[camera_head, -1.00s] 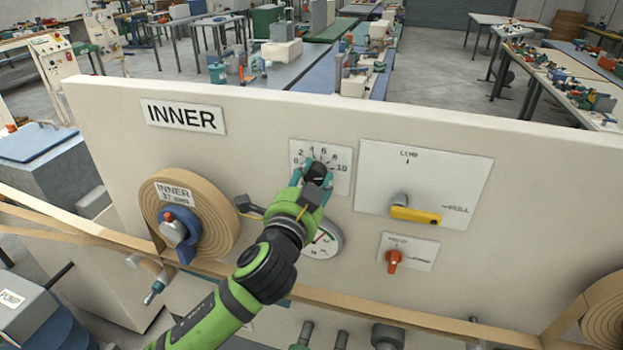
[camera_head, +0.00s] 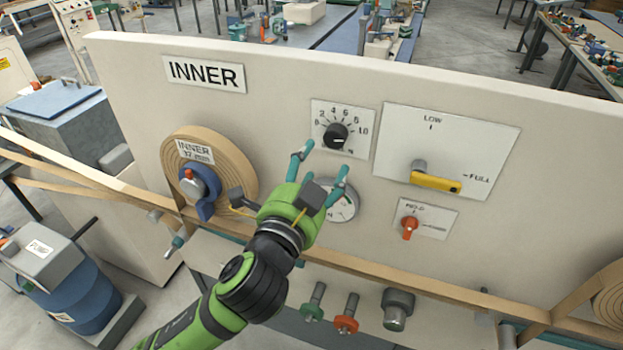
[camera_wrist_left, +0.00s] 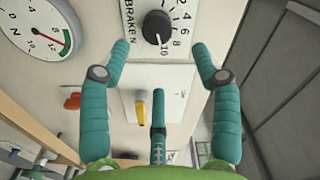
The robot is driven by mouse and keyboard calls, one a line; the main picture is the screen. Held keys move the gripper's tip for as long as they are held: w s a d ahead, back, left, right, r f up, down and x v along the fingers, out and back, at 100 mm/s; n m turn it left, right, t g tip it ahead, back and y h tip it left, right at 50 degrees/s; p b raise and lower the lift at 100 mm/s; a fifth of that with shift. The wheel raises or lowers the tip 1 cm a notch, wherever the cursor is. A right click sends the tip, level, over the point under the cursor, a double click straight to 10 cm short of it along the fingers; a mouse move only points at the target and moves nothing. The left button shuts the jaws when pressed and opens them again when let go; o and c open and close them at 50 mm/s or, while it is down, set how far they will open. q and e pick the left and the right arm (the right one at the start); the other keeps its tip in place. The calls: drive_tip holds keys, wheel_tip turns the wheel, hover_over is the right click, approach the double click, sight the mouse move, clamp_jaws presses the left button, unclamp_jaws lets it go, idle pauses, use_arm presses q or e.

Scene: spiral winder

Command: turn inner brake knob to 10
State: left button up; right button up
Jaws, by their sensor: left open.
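The inner brake knob (camera_head: 336,136) is a round black knob on a white scale plate (camera_head: 361,146) marked 0 to 10, under the INNER sign (camera_head: 204,74). In the left wrist view the knob (camera_wrist_left: 157,27) sits beyond the fingertips, with the 10 at its lower edge. A pale mark on the knob seems to face the 10, but it is too small to be sure. My left gripper (camera_head: 326,158) is open and empty, with its teal fingers spread below and in front of the knob, apart from it. My right gripper is not in view.
A round gauge (camera_head: 343,206) is partly behind the left gripper. A yellow lever (camera_head: 436,183) and a red switch (camera_head: 410,228) are to the right. A tape roll (camera_head: 239,172) is at left, and a tan strip (camera_head: 400,280) crosses the panel below.

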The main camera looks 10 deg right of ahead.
use_arm(q)
drive_tip(key=shift+v, duration=1.55)
